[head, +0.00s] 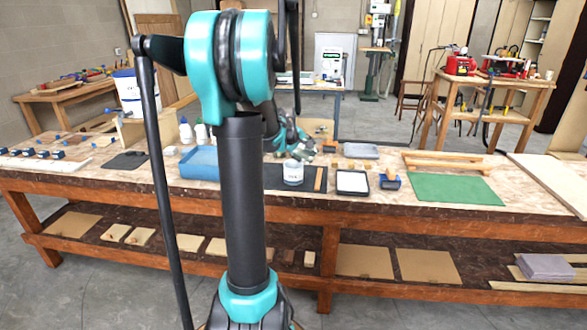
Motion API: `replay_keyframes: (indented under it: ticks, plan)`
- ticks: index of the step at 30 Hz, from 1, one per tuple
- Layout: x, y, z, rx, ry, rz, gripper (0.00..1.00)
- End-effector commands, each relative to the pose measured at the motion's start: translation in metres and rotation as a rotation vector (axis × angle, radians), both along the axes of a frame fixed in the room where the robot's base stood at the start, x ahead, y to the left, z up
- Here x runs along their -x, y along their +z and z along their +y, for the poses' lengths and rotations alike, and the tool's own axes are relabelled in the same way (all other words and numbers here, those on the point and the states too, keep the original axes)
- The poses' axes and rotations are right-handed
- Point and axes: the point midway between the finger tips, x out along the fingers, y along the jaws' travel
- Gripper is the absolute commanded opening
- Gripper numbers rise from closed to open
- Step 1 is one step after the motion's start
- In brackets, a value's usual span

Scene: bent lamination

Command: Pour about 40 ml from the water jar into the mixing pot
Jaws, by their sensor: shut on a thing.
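A small white pot with a printed label (293,173) stands upright on a dark mat on the workbench. The label is too small to read, but the pot looks like the mixing pot. My gripper (302,148) is just above and behind this pot. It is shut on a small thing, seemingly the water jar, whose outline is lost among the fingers. The jar's tilt and water level cannot be made out. My arm hides part of the bench left of the gripper.
A green mat (455,188) lies further right.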

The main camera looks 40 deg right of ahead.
Motion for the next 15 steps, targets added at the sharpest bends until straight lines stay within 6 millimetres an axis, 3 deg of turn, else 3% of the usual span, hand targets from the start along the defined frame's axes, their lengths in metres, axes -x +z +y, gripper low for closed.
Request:
replay_keyframes:
  ticks: [15]
  plan:
    - [-0.0015, -0.0003, 0.0006, 0.038, 0.001, 0.105, 0.14]
